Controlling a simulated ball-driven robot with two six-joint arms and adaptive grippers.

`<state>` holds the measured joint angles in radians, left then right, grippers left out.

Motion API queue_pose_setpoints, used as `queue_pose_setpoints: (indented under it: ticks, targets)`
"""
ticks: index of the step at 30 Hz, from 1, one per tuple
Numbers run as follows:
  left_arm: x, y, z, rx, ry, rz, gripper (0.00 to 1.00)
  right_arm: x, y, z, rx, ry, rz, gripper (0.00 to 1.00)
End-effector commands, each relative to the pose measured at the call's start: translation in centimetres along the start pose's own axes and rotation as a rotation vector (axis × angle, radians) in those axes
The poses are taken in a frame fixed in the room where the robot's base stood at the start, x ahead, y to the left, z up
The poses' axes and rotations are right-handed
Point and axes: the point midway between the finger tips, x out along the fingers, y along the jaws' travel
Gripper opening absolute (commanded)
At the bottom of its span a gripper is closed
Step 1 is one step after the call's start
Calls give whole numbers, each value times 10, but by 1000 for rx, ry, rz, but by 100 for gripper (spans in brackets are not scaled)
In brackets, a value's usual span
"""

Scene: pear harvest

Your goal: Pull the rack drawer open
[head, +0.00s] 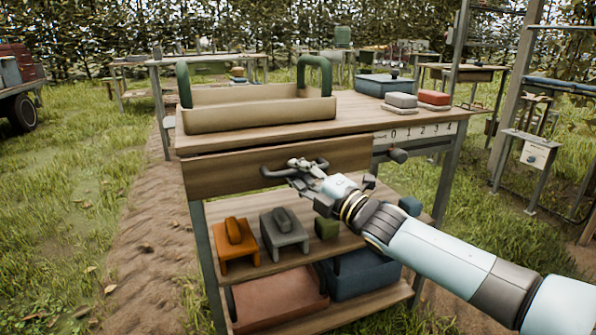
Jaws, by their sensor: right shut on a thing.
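The rack drawer (225,174) is a wide wooden front under the table top, and it stands slightly out from the rack. The fingers hide part of the handle. My left gripper is not in view.
On the table top (350,108) are a tan tray with green handles (262,112), a blue box (385,85) and two small blocks. A knob (398,155) sits under a numbered scale. The lower shelves hold an orange block (236,247), a grey one (284,234) and bins.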

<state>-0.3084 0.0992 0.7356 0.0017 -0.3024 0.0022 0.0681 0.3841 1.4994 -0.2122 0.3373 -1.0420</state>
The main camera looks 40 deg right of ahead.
Motion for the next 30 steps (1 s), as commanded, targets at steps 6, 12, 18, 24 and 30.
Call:
queue_pose_setpoints:
  ticks: [6, 12, 18, 24, 30]
  targets:
    - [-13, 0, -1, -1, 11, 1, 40, -20, 7, -8, 6, 0, -1, 0]
    - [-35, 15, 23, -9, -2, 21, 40, -60, 18, -25, 8, -1, -2, 0]
    - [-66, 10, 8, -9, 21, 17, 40, -109, 29, -45, 8, -2, -2, 0]
    - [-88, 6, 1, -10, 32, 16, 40, -155, 37, -64, 7, -2, -1, 0]
    - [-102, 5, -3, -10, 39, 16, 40, -189, 42, -78, 6, -2, 1, 0]
